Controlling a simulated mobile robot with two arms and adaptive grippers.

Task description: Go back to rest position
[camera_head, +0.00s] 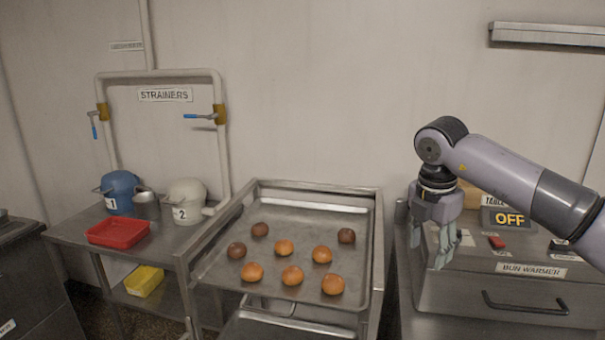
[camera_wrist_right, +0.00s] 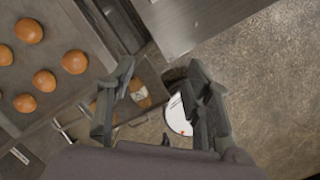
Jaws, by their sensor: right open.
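My right gripper (camera_head: 440,255) hangs fingers down in front of the left part of the bun warmer (camera_head: 450,295) in the head view. In the right wrist view its two fingers (camera_wrist_right: 160,68) are spread apart with nothing held between them. My left gripper is not in view. A metal tray (camera_head: 225,265) to the left of the right gripper holds several round buns, some golden (camera_head: 292,275) and some darker brown (camera_head: 346,236). The tray's buns (camera_wrist_right: 28,31) also show at the left of the right wrist view, apart from the fingers.
The warmer has an OFF sign (camera_head: 509,218), a red switch (camera_head: 496,242) and a front handle (camera_head: 525,306). A side table at left carries a red tray (camera_head: 118,233), a blue pot (camera_head: 120,190) and a pale pot (camera_head: 187,198). Bare floor (camera_wrist_right: 270,110) shows in the right wrist view.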

